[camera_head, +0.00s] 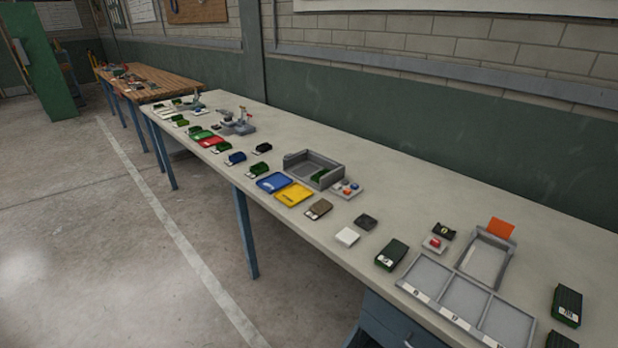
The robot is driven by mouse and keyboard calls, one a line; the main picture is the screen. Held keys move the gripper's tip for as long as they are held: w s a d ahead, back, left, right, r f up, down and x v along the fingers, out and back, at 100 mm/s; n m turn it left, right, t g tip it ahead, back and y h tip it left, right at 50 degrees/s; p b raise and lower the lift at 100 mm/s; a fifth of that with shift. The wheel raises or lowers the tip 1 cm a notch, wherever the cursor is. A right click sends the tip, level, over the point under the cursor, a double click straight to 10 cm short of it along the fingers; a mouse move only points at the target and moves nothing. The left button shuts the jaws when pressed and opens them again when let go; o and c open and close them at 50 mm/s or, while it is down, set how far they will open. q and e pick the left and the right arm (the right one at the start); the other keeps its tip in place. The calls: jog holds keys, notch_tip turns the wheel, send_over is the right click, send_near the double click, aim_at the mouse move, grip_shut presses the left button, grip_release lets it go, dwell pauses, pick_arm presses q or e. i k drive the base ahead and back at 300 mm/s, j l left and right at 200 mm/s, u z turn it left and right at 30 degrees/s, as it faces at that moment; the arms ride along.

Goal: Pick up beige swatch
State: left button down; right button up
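A brownish-beige swatch (320,207) with a pale label on its front end lies flat near the front edge of the long grey table (377,204). It sits just right of a yellow tray (294,194) and left of a plain white square (347,237). Nothing covers it. Neither of my grippers is in view.
A dark square pad (366,222), a dark green swatch (391,254) and a grey compartment tray (466,301) lie to the right. Floor in front is clear.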

aim_at(319, 209)
jog(key=k+j, duration=0.15)
jog(key=j, duration=0.2)
jog(key=k+j+z, duration=0.1)
jog(key=j, duration=0.25)
jog(key=j+z, duration=0.25)
jog(key=j, duration=0.4)
jog(key=j+z, duration=0.25)
jog(key=j, duration=0.4)
jog(key=k+j+z, duration=0.1)
jog(key=j+z, duration=0.15)
jog(key=j, duration=0.35)
jog(key=i+j+z, duration=0.3)
jog(key=i+j, duration=0.2)
jog(key=i+j+z, duration=0.15)
jog(key=j, duration=0.25)
jog(key=i+j+z, duration=0.3)
jog(key=j, duration=0.45)
jog(key=i+j+z, duration=0.15)
jog(key=j, duration=0.25)
jog(key=i, duration=0.1)
